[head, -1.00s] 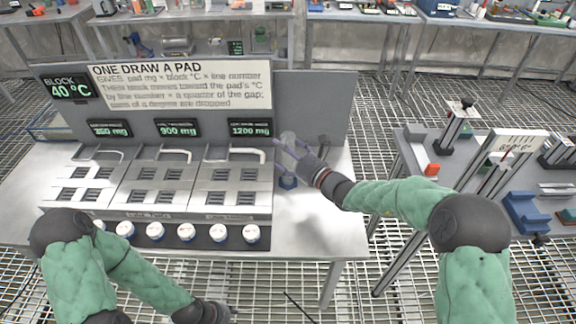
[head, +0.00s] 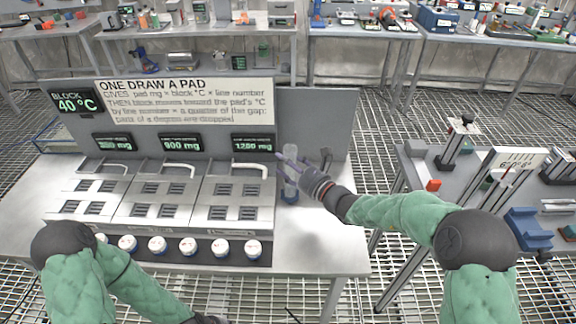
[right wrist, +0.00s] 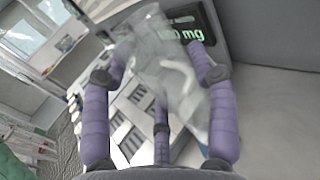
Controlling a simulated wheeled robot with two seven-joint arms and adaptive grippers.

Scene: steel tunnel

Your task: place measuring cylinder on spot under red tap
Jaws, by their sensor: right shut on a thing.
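The measuring cylinder (head: 290,182) is clear, with a blue foot, and looks upright in the head view, at the right end of the three-pad device. My right gripper (head: 296,165) is shut on its upper part. In the right wrist view the clear cylinder (right wrist: 165,80) lies between the purple fingers and looks tilted in the picture. I cannot tell whether its foot touches the bench. My left arm comes in at the lower left, and its fingers are below the picture edge. I cannot make out a red tap or a spot under it.
The bench top (head: 320,250) is clear at front right. A second table (head: 420,165) with instruments stands to the right across a gap.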

